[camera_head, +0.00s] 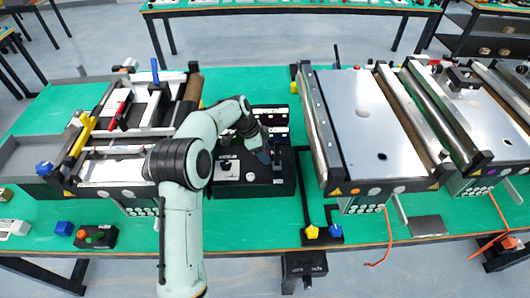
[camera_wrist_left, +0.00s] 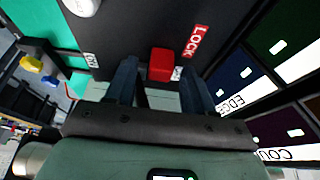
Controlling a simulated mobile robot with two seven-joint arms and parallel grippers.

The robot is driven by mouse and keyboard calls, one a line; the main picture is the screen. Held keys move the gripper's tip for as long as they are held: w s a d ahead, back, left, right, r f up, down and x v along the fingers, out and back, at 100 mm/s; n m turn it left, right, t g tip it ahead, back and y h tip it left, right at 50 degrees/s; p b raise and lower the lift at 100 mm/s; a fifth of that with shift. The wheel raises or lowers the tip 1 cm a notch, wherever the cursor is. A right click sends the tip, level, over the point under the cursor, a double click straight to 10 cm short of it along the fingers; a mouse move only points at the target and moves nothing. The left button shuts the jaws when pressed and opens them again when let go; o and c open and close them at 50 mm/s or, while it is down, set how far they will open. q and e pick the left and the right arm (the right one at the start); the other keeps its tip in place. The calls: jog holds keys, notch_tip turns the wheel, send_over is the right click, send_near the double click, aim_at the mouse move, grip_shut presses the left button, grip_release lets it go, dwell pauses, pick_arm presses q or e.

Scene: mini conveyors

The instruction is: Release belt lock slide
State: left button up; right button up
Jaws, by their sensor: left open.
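The belt lock slide is a red block (camera_wrist_left: 162,64) on a black panel (camera_wrist_left: 130,25), beside a red LOCK label (camera_wrist_left: 197,41) in the left wrist view. My left gripper (camera_wrist_left: 157,78) is open, with its two dark fingers at either side of the red block. I cannot tell whether they touch it. In the head view my left gripper (camera_head: 263,155) points down over the black control box (camera_head: 270,188) between the conveyors. The slide is hidden there by the gripper. My right gripper is not in view.
A conveyor with a yellow part (camera_head: 82,135) stands on the left, and a wide grey belt conveyor (camera_head: 360,120) on the right. A white knob (camera_wrist_left: 82,6) sits near the slide. Labelled dark bins (camera_wrist_left: 232,80) stand right of the panel. Green table shows in front.

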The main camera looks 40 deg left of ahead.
aim_at(254, 160)
pick_arm(q)
jog(key=shift+w+d+f, duration=0.1)
jog(key=shift+f, duration=0.3)
grip_shut()
jog(key=s+a, duration=0.1)
jog(key=s+a+b, duration=0.1)
jog(key=shift+s+a, duration=0.15)
jog(key=shift+a, duration=0.2)
jog(key=shift+s+a, duration=0.15)
jog(key=shift+a, duration=0.05)
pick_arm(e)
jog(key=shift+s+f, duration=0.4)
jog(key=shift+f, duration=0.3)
pick_arm(q)
grip_release()
